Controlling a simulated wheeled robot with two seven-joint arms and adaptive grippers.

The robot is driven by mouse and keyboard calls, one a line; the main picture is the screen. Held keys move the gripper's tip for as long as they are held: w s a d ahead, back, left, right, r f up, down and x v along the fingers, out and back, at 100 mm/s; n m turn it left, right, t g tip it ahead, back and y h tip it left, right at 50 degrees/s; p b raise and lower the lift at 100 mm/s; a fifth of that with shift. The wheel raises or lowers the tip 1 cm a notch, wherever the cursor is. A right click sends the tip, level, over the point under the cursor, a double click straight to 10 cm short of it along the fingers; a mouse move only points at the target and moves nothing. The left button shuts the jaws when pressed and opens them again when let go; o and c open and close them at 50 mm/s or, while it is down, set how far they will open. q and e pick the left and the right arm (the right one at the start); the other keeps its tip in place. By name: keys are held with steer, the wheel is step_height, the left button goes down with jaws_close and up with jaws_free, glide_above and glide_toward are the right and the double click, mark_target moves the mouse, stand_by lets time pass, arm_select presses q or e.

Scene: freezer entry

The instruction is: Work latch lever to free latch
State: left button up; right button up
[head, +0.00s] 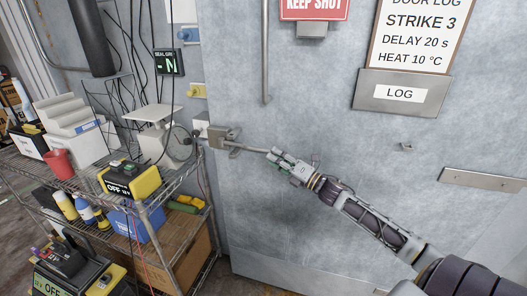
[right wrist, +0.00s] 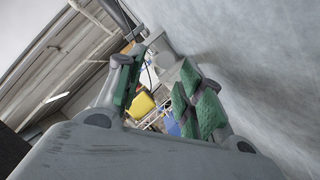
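The latch (head: 222,136) is a grey metal housing at the left edge of the big grey freezer door (head: 320,215). Its latch lever (head: 250,149) is a thin bar that reaches right from the housing, almost level. My right gripper (head: 277,158) is at the lever's free end, with its fingers pointing left toward the housing. In the right wrist view its two green-padded fingers (right wrist: 160,98) stand apart, so it is open. I cannot tell whether the lever's tip is between the fingers or touching them. My left gripper is not in view.
A wire shelf (head: 175,222) stands left of the door, with a yellow-black box (head: 131,181) and a red cup (head: 59,163). A vertical rod (head: 264,55) runs down the door above the lever. The door face around my right arm is mostly clear.

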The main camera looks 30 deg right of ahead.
mark_target(263, 149)
steer(key=shift+p+x, duration=0.45)
steer(key=shift+x, duration=2.5)
jaws_close()
